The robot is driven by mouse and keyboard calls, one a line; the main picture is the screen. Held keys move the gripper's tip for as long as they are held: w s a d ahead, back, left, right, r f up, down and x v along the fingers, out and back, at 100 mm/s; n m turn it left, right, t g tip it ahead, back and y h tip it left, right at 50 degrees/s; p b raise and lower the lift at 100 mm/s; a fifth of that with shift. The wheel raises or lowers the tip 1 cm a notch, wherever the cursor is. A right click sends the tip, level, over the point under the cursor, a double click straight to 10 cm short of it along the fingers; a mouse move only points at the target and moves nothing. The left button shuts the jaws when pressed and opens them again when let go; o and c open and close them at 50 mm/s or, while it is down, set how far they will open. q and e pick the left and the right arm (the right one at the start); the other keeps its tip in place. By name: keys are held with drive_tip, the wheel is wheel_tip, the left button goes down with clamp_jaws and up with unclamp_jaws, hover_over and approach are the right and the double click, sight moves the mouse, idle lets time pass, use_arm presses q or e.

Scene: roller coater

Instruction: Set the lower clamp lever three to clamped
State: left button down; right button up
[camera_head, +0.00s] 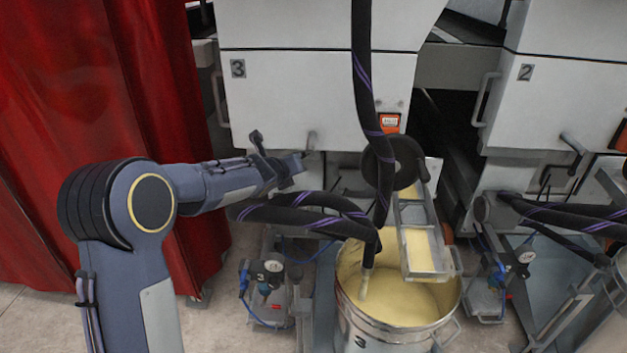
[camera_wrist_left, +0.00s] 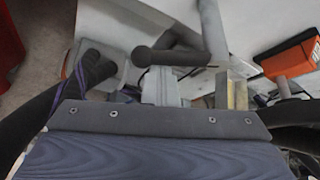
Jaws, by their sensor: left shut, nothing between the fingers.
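Machine unit three (camera_head: 315,75), marked "3", has a small lever (camera_head: 311,139) at its lower front edge; I take this as the lower clamp lever. My left gripper (camera_head: 298,163) is just below it in the head view, shut and empty. In the left wrist view, a dark bar with a rounded end (camera_wrist_left: 160,57) lies across the picture in front of the gripper, beside a grey post (camera_wrist_left: 212,28). I cannot tell whether the gripper touches the lever, or which setting it is in. My right gripper is not in view.
A bucket of yellow coating (camera_head: 390,305) stands below, with a tray (camera_head: 421,250) over it. Thick dark hoses (camera_head: 290,213) hang close under my left gripper. A red curtain (camera_head: 70,120) is at the left. Unit two (camera_head: 555,90) stands at the right.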

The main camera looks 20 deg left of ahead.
use_arm(q)
drive_tip(key=shift+s+a+r+m+g+y, duration=0.1)
drive_tip(key=shift+a+r+m+g+y, duration=0.3)
drive_tip(key=shift+r+m+y, duration=0.55)
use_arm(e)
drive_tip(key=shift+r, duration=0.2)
use_arm(q)
drive_tip(key=shift+a+f, duration=0.1)
